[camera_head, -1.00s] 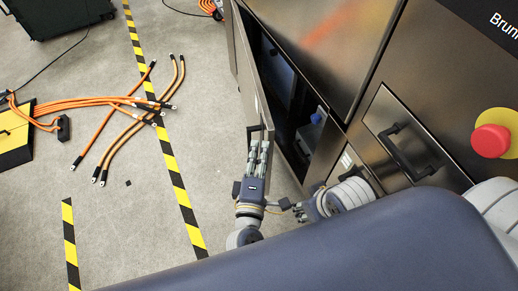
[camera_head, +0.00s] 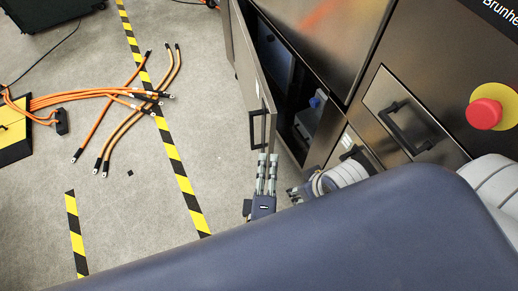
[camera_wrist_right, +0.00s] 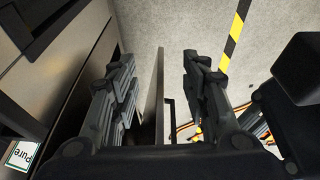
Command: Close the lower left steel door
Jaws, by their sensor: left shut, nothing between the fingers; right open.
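The lower left steel door (camera_head: 247,70) stands open, swung out from the cabinet, with its dark handle (camera_head: 251,131) on the outer face near the free edge. My left gripper (camera_head: 267,158) is shut and empty, its fingertips just below the handle; whether they touch the door is unclear. My right gripper (camera_head: 293,192) is to its right, close to the cabinet front and partly hidden by my own body. In the right wrist view, my right gripper (camera_wrist_right: 157,75) is open, and the door (camera_wrist_right: 159,85) shows edge-on in the gap between its fingers.
The dark opening behind the door holds a grey device with a blue cap (camera_head: 315,102). A drawer handle (camera_head: 407,128) and a red emergency button (camera_head: 484,114) are to the right. Orange cables (camera_head: 120,140) lie on the floor at left, across striped tape (camera_head: 178,172). Floor beside the door is clear.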

